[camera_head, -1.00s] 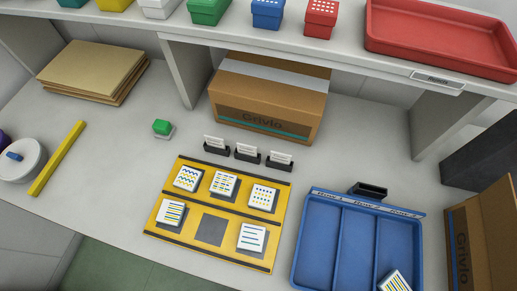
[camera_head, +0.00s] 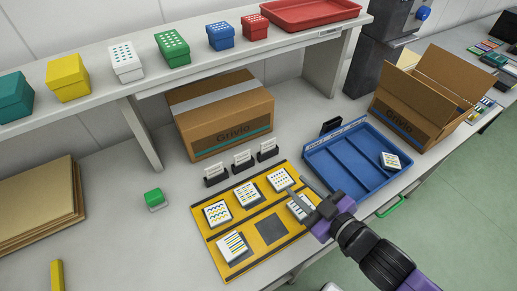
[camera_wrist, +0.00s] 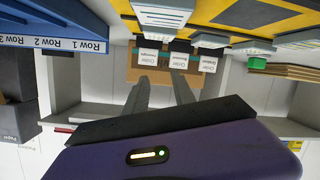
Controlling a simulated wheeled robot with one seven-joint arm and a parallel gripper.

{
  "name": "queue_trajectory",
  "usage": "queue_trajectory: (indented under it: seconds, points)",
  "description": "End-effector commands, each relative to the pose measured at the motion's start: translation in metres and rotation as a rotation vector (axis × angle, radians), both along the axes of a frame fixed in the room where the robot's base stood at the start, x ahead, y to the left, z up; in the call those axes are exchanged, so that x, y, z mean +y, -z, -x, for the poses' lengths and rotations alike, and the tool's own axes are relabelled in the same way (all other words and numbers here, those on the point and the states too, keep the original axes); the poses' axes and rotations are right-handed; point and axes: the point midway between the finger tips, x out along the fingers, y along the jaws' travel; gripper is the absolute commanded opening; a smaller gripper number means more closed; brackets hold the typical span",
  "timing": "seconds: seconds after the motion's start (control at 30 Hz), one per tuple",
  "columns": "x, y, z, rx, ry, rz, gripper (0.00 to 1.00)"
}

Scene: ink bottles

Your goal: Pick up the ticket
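Three white tickets stand upright in small black holders behind the yellow board (camera_head: 258,253): a left ticket (camera_head: 213,171), a middle ticket (camera_head: 242,159) and a right ticket (camera_head: 267,146). The wrist view shows them upside down, as cards (camera_wrist: 150,62), (camera_wrist: 180,64) and (camera_wrist: 208,64) with small print; I can read "Order" but not the rest surely. My gripper (camera_head: 297,187) is open and empty, above the right side of the board and in front of the tickets. Its fingers (camera_wrist: 161,80) are apart and point toward the holders. It partly hides a tile (camera_head: 299,207).
Several patterned tiles sit on the board, with one dark slot (camera_head: 270,229) empty. A blue tray (camera_head: 339,163) holds one tile (camera_head: 390,161). A closed carton (camera_head: 220,110) stands close behind the tickets under the shelf. A green-topped block (camera_head: 154,198) is at left.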

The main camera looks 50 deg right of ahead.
Motion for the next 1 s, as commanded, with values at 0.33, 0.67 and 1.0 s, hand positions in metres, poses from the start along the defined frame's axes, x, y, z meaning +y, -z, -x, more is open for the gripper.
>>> queue_trajectory:
  seconds: [0.33,0.67,1.0]
  points:
    - [-0.15,-0.042,-0.101,-0.054,0.411,0.068,0.31]
    - [-0.251,-0.079,-0.129,-0.096,0.891,-0.137,0.31]
    - [-0.255,-0.062,-0.135,-0.023,1.334,-0.587,0.31]
